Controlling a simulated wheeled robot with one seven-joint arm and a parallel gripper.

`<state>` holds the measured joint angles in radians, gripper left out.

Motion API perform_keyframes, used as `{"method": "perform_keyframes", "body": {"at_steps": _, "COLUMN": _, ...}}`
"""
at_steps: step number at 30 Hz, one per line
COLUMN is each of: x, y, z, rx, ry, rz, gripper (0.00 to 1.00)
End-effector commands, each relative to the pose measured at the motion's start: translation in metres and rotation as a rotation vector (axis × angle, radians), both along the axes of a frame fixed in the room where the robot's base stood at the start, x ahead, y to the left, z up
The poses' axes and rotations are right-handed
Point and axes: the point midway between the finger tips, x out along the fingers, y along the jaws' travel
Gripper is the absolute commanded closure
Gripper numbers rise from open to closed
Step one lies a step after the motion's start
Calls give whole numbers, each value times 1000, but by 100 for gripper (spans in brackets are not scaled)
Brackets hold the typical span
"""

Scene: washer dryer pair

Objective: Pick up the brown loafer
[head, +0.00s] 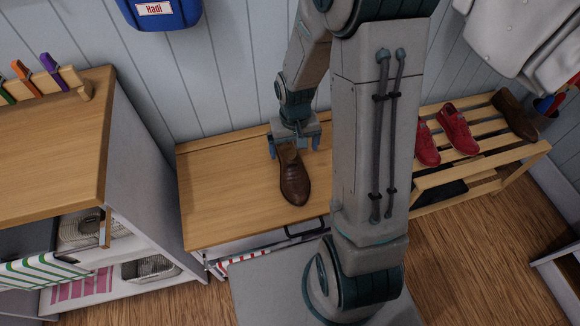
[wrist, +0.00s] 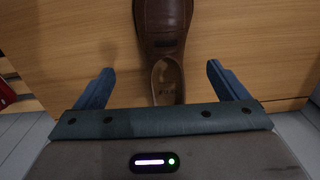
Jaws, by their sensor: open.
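A brown loafer (head: 294,180) sits on the wooden top of a low cabinet (head: 215,200) in the head view, its toe toward the front edge and its heel toward the wall. My gripper (head: 295,146) is above the heel end of the loafer, fingers spread to either side. In the wrist view the loafer (wrist: 163,45) runs up between the two blue fingers of my gripper (wrist: 158,82), with its open heel nearest the palm. Clear gaps show between each finger and the shoe. The gripper is open and empty. The palm's edge hides the very back of the heel.
A slatted rack (head: 480,160) at right holds red shoes (head: 456,130) and another brown shoe (head: 516,115). A taller wooden-topped unit (head: 50,150) stands at left. A blue bag (head: 160,12) and pale clothing (head: 515,40) hang above. The cabinet top left of the loafer is clear.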

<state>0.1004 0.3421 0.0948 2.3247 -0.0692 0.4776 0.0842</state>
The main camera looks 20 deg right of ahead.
Motion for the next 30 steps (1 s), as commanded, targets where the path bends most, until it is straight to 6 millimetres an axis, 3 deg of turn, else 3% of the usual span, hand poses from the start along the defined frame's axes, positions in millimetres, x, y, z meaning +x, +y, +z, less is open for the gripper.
{"method": "perform_keyframes", "body": {"at_steps": 3, "x": 0, "y": 0, "z": -24, "rx": 0, "ry": 3, "rz": -1, "gripper": 7}}
{"method": "perform_keyframes", "body": {"at_steps": 13, "x": 3, "y": 2, "z": -45, "rx": 0, "ry": 0, "rz": 1, "gripper": 7}}
{"method": "perform_keyframes", "body": {"at_steps": 21, "x": 12, "y": 5, "z": -84, "rx": 0, "ry": 2, "rz": -1, "gripper": 7}}
{"method": "perform_keyframes", "body": {"at_steps": 29, "x": 12, "y": 5, "z": -88, "rx": 0, "ry": -1, "rz": -1, "gripper": 7}}
{"method": "perform_keyframes", "body": {"at_steps": 30, "x": 12, "y": 5, "z": -88, "rx": 0, "ry": -1, "rz": -1, "gripper": 12}}
